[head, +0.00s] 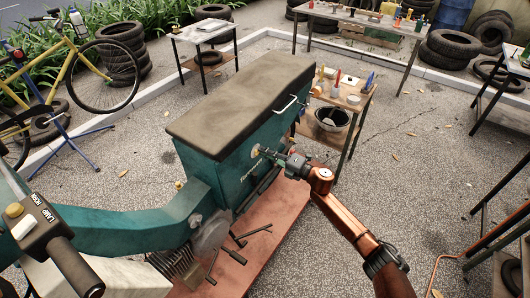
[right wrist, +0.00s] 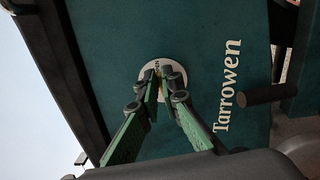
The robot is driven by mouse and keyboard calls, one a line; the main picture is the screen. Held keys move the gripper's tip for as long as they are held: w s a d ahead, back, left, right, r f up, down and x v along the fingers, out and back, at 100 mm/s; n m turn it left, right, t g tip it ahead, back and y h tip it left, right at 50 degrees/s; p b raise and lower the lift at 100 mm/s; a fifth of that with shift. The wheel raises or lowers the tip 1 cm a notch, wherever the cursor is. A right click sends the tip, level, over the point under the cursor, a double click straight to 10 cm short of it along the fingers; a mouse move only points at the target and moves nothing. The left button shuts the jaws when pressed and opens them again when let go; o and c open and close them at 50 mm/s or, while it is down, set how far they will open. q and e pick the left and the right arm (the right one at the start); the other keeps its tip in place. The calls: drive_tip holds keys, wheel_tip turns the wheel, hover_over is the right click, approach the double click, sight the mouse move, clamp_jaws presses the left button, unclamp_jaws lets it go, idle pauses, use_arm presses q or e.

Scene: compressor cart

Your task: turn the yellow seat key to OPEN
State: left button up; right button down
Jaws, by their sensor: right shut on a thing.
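The teal scooter (head: 225,158) has a dark seat (head: 245,92) and the word "Tarrowen" on its side. A round pale lock plate (right wrist: 176,70) sits on that side panel in the right wrist view. The yellow seat key (right wrist: 159,82) shows only as a thin sliver between my fingertips, at the plate. My right gripper (head: 267,153) is shut on the key; it also shows in the right wrist view (right wrist: 160,88). The fingers hide most of the key and part of the plate's marking, so I cannot read the key's angle. My left gripper is not in view.
The scooter stands on a reddish platform (head: 265,232). A handlebar grip (head: 72,262) is at the lower left. A small wooden table (head: 350,95) with bottles stands behind the scooter.

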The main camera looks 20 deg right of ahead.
drive_tip(key=shift+d, duration=0.15)
drive_tip(key=c, duration=2.1)
unclamp_jaws()
drive_tip(key=v, duration=1.2)
drive_tip(key=shift+f, duration=0.1)
